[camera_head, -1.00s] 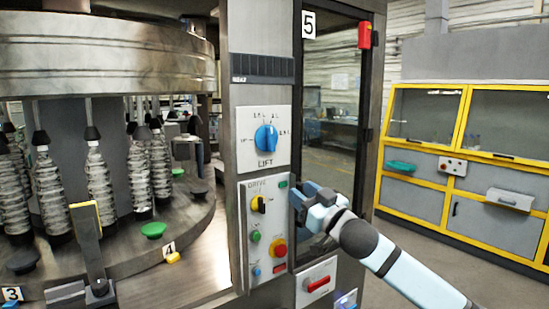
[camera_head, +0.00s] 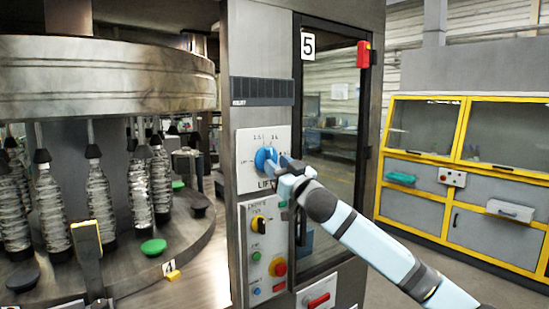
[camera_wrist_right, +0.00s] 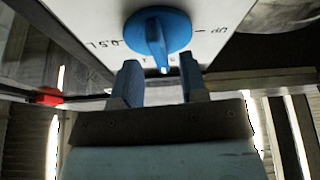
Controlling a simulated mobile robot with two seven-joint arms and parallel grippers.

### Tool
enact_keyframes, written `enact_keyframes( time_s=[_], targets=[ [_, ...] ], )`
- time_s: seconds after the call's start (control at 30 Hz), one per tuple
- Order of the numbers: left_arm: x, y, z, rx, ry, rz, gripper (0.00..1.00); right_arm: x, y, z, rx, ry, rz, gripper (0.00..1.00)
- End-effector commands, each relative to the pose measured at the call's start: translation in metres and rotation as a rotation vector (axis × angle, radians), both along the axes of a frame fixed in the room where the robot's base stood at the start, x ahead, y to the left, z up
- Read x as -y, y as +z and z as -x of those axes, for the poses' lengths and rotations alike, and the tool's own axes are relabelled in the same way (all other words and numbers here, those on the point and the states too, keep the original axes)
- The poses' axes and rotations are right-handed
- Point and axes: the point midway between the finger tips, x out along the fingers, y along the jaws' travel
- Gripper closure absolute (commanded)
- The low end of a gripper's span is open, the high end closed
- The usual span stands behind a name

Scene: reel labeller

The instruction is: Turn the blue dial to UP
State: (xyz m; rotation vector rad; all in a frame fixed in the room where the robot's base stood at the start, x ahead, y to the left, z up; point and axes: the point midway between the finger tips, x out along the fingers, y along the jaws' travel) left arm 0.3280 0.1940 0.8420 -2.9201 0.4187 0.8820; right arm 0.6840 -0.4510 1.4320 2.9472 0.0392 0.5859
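The blue dial (camera_head: 265,158) sits on the white LIFT plate (camera_head: 248,139) on the machine's grey column. In the right wrist view the dial (camera_wrist_right: 158,34) is a round blue knob with a raised grip bar, and the letters UP (camera_wrist_right: 219,30) are printed to its right. My right gripper (camera_head: 280,165) is just right of the dial in the head view. My left gripper is not in view.
Below is the DRIVE panel (camera_head: 266,247) with a yellow-black switch (camera_head: 259,224) and a red button (camera_head: 278,267). A glass door (camera_head: 330,130) is right of the column. A carousel with bottles (camera_head: 100,205) stands at left.

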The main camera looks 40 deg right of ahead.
Motion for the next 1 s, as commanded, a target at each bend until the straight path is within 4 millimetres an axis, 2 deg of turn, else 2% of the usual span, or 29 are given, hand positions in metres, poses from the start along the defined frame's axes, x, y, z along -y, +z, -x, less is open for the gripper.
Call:
enact_keyframes(
  time_s=[0.2, 0.47, 0.63, 0.67, 1.0],
  targets=[
    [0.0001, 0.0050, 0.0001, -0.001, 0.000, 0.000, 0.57, -0.0015, 0.0062, -0.0140, 0.000, 0.002, 0.001, 0.61],
    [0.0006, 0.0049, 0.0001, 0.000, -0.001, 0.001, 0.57, -0.0015, 0.0056, -0.0148, 0.000, 0.002, 0.001, 0.61],
    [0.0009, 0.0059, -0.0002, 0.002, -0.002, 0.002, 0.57, -0.0013, 0.0056, -0.0148, 0.000, 0.001, 0.000, 0.97],
    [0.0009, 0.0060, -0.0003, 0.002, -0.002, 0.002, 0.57, -0.0013, 0.0056, -0.0148, 0.000, 0.001, 0.000, 1.00],
    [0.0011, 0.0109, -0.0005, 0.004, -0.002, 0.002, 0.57, -0.0007, 0.0068, -0.0147, -0.001, 0.000, 0.031, 1.00]
  ],
)
